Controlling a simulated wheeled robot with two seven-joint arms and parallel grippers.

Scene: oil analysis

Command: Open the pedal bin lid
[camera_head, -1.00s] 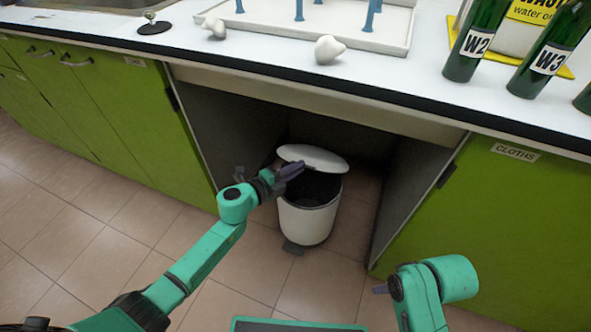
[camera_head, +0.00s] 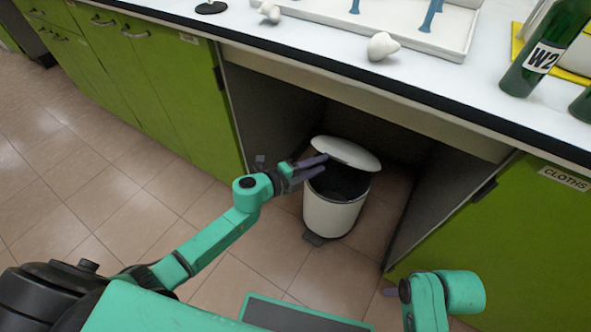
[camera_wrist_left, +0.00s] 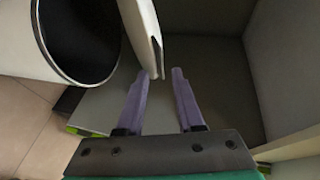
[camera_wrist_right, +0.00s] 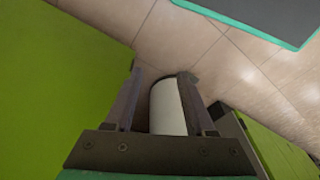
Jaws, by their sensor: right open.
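The white pedal bin (camera_head: 330,214) stands upright on the floor under the counter. Its white lid (camera_head: 347,153) is raised and tilted, and the dark inside shows. The dark pedal (camera_head: 313,239) is at its foot. My left gripper (camera_head: 319,165) is open at the lid's left edge. In the left wrist view the lid's edge (camera_wrist_left: 148,40) reaches between the fingertips (camera_wrist_left: 154,72); I cannot tell whether they touch it. My right gripper (camera_wrist_right: 160,74) is open; a white rounded body, likely the bin (camera_wrist_right: 168,108), shows beyond its fingers. In the head view it is mostly hidden.
The recess has a side panel (camera_head: 426,205) at right and green cupboards (camera_head: 130,72) at left. A green door labelled CLOTHS (camera_head: 500,230) is near my right arm. The counter (camera_head: 310,32) overhangs with a tray and bottles. Tiled floor (camera_head: 150,185) is free at left.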

